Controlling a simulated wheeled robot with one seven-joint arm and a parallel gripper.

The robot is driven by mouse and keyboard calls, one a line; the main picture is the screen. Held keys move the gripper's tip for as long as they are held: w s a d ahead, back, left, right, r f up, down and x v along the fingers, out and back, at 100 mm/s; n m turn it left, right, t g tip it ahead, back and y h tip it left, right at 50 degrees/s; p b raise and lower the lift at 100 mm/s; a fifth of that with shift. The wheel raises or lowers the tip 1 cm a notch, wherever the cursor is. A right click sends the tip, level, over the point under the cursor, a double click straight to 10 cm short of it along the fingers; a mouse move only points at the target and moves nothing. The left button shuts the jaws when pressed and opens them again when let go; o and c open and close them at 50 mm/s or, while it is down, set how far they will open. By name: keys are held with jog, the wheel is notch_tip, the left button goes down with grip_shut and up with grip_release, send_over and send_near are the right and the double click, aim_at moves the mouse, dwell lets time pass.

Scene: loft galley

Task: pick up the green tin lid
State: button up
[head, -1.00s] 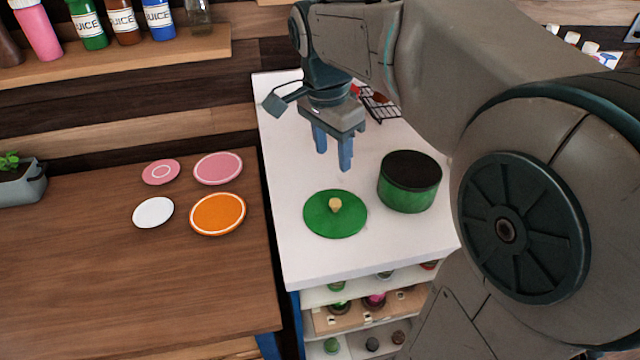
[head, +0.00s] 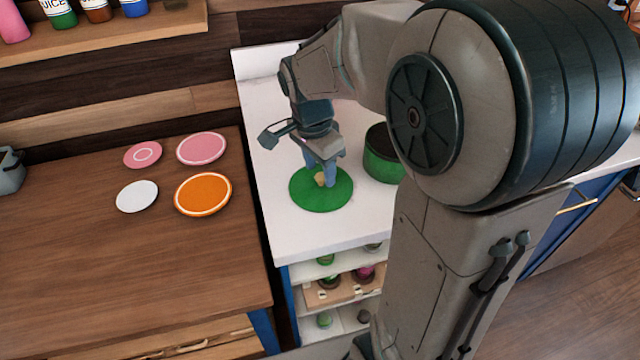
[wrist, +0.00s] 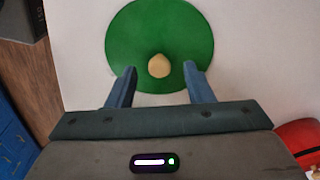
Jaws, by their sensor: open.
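The green tin lid (head: 322,199) is a flat round disc with a pale tan knob (head: 320,179) at its middle. It lies on the white counter, left of the green tin (head: 381,163) with a dark top. My gripper (head: 321,177) is over the lid, fingers pointing down, open. In the wrist view the lid (wrist: 160,30) fills the upper middle. The knob (wrist: 159,66) shows between my gripper's two blue fingers (wrist: 160,72), with a gap on each side. My arm hides part of the tin in the head view.
Two pink plates, a white plate (head: 137,197) and an orange plate (head: 203,194) lie on the wooden counter (head: 90,280) to the left. Bottles stand on a wall shelf (head: 120,28). The white counter's front edge is near the lid, above open shelves (head: 340,285).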

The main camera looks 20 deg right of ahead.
jog(key=shift+d+f, duration=0.1)
jog(key=shift+f, duration=0.55)
grip_shut()
